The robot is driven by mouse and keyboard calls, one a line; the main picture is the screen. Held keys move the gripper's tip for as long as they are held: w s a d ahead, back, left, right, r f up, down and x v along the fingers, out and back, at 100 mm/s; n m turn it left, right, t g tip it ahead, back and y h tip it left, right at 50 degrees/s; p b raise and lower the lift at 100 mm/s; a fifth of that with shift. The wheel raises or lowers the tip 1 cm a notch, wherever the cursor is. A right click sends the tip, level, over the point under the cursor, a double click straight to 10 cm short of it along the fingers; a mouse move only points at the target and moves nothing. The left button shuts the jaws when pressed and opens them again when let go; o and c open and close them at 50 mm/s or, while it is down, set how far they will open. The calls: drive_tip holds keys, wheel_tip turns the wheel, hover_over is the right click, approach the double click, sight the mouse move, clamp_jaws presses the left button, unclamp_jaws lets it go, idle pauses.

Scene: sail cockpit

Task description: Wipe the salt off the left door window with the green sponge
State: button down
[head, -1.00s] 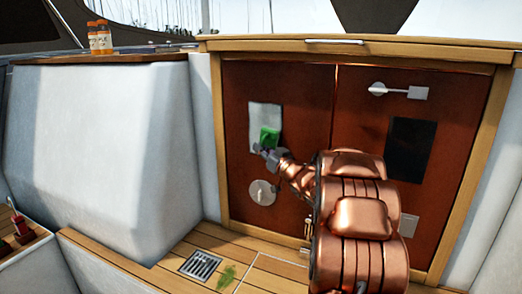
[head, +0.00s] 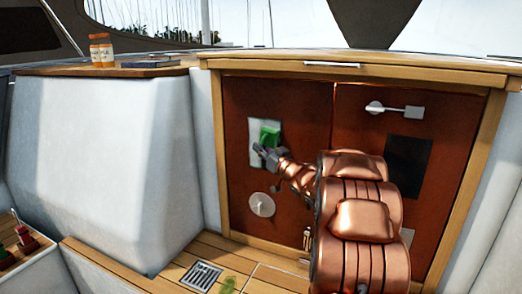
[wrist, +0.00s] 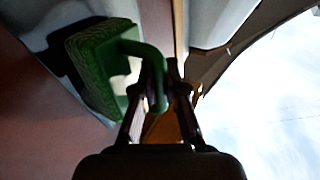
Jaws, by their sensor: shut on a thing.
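The left door window (head: 262,152) is a pale, whitish pane in the left red-brown door. The green sponge (head: 269,136) is at the upper part of this pane in the head view. In the wrist view the sponge (wrist: 95,65) has a green handle, and my gripper (wrist: 163,85) is shut on that handle. In the head view my gripper (head: 270,156) is in front of the window, just below the sponge. The sponge's face lies against or very close to the pane; I cannot tell which. Salt patches cannot be told apart on the pale glass.
The right door has a dark window (head: 408,165) and a latch (head: 395,109) above it. A round plate (head: 261,204) sits low on the left door. Orange bottles (head: 101,50) and a dark flat item (head: 150,62) stand on the left ledge. A floor grate (head: 202,275) lies below.

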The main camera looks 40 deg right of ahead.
drive_tip(key=shift+r+p, duration=3.45)
drive_tip(key=shift+r, duration=0.5)
wheel_tip(320, 180, down, 20)
drive_tip(key=w+b, duration=0.2)
drive_tip(key=b, duration=0.5)
drive_tip(key=shift+a+r+b, duration=0.25)
drive_tip(key=shift+a+b, duration=0.15)
drive_tip(key=shift+a, duration=0.1)
wheel_tip(320, 180, up, 12)
drive_tip(key=w+a+p, duration=0.1)
drive_tip(key=p, duration=0.5)
drive_tip(key=shift+w+a+r, duration=0.15)
idle(1.0)
